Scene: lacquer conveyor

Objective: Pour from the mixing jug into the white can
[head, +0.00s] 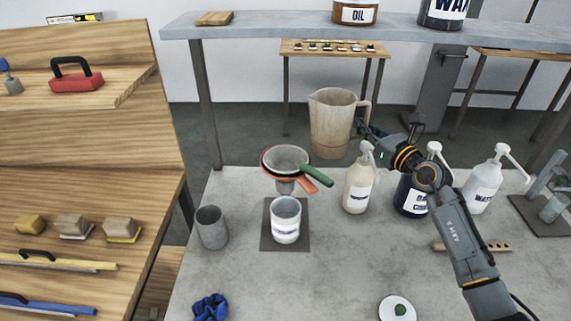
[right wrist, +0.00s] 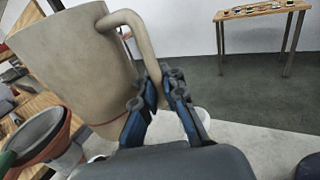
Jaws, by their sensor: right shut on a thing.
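The beige mixing jug (head: 331,125) is roughly upright behind the funnel in the head view, near the table's back edge. My right gripper (head: 372,130) is shut on its handle, on the jug's right side. In the right wrist view the jug (right wrist: 75,60) fills the upper left, with the fingers (right wrist: 162,88) around the lower handle. The white can (head: 286,222) stands upright on a dark square plate (head: 270,244). A grey funnel or strainer (head: 287,160) with an orange ring and green handle is above the can. The jug's contents are hidden. My left gripper is not in view.
Pump bottles, one cream (head: 357,190), one dark (head: 409,197) and one white (head: 484,188), stand to the right. A grey cup (head: 212,228) is left of the can. A blue crumpled cloth or glove (head: 210,307) lies in front. A raised shelf (head: 260,31) spans the back.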

